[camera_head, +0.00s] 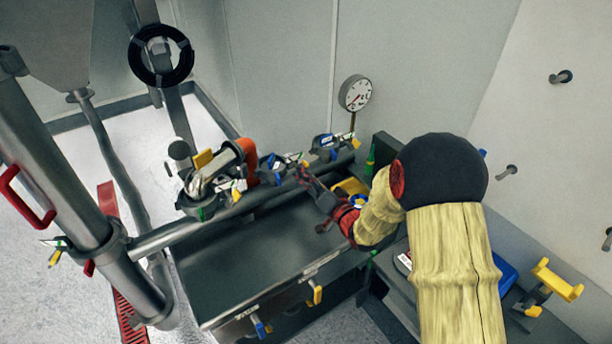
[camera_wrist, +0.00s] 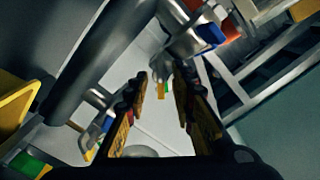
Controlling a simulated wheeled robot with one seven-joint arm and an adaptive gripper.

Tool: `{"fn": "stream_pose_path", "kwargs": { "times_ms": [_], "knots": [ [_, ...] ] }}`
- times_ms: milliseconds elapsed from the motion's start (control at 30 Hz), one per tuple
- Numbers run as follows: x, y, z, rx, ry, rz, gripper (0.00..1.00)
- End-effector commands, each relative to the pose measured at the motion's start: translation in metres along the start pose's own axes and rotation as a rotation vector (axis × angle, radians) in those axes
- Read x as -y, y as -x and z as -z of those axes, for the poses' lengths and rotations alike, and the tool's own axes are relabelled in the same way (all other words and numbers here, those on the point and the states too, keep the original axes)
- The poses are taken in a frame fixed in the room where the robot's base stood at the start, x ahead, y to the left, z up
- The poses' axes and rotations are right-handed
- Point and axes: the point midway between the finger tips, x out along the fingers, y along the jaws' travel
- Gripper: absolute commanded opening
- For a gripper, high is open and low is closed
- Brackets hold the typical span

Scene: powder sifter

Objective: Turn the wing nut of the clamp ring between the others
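A row of metal clamp rings sits on the slanting pipe in the head view. The left one (camera_head: 200,185) has a yellow part. The middle one (camera_head: 272,172) has blue and yellow parts and sits right of an orange curved piece (camera_head: 247,160). The right one (camera_head: 328,147) has a blue part. My gripper (camera_head: 310,200) is in front of the pipe, right of and below the middle clamp. In the wrist view my gripper (camera_wrist: 160,80) has its fingers apart. Metal clamp hardware (camera_wrist: 185,45) with a blue part lies beyond the fingertips. I cannot tell which wing nut is nearest.
A dark tray-like bench (camera_head: 250,250) lies below the pipe, with clamps on its front edge. A round gauge (camera_head: 355,92) stands behind the pipe's right end. A yellow-handled part (camera_head: 557,282) is at right. A thick upright pipe (camera_head: 50,165) stands at left.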

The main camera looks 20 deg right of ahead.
Motion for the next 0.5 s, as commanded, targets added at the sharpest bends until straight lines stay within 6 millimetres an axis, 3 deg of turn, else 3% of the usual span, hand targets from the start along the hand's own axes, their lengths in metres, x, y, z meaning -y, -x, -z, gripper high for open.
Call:
{"fn": "stream_pose_path", "kwargs": {
  "times_ms": [500],
  "knots": [
    [-0.001, 0.092, 0.001, -0.002, -0.001, -0.003, 0.25]
  ]
}}
